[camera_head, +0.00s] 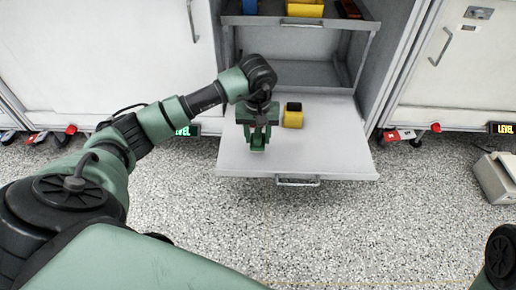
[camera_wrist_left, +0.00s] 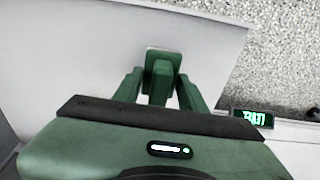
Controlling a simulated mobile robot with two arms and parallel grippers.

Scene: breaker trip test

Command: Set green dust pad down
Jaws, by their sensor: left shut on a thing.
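My left gripper (camera_head: 257,137) is over the front left part of a pulled-out grey drawer shelf (camera_head: 335,150). It points down and is shut on the green dust pad (camera_head: 257,147). In the left wrist view, the green dust pad (camera_wrist_left: 162,64) stands out between the two green fingers, with a pale edge at its far end. The bare shelf surface (camera_wrist_left: 90,60) lies behind it. I cannot tell whether the pad touches the shelf. My right gripper is not in view.
A yellow block with a dark top (camera_head: 293,116) stands on the shelf just right of the gripper. An upper shelf (camera_head: 330,22) holds a yellow bin and other items. The shelf's right half is clear. A beige box (camera_head: 497,178) sits on the speckled floor at right.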

